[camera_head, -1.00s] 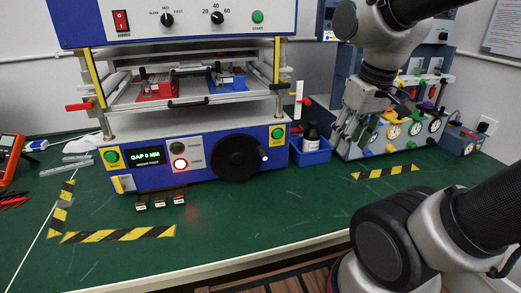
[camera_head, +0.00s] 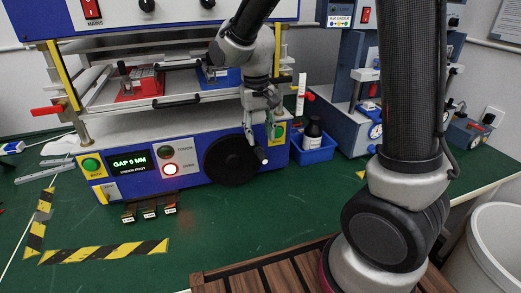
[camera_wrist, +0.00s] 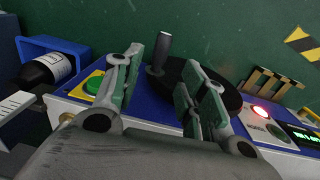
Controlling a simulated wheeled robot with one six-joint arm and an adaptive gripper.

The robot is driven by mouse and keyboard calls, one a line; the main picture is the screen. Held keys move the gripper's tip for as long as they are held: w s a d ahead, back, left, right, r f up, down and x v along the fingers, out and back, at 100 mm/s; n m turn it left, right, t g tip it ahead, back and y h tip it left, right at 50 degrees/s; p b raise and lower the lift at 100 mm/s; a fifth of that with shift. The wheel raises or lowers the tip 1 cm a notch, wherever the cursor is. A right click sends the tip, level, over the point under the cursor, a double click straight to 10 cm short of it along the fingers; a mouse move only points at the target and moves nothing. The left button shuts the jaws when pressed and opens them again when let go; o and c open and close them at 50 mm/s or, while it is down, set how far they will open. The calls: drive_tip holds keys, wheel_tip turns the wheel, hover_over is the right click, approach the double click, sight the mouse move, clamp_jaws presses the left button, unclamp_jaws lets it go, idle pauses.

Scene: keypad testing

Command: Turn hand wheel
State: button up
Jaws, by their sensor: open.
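The hand wheel (camera_head: 222,163) is a black disc on the front of the blue-and-grey machine. Its crank handle (camera_head: 261,155), with a pale tip, sticks out at the wheel's right side. My gripper (camera_head: 261,137) is open and points down just above the handle. In the wrist view the wheel (camera_wrist: 223,94) lies beyond the fingers, partly hidden by the right one. The handle (camera_wrist: 161,52) shows in the gap between the two open fingers (camera_wrist: 165,66), apart from both as far as I can see.
A green button (camera_head: 279,132) sits right of the wheel. A blue bin (camera_head: 314,153) with a dark bottle (camera_head: 313,130) stands to the right. The lit display (camera_head: 130,163) reads "GAP 0 MM". The green table (camera_head: 230,225) is clear in front of the wheel.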

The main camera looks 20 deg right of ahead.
sight(261, 152)
drive_tip(key=f, duration=0.6)
drive_tip(key=shift+d+f, duration=0.2)
drive_tip(key=shift+f, duration=0.15)
drive_tip(key=shift+c, duration=0.2)
clamp_jaws()
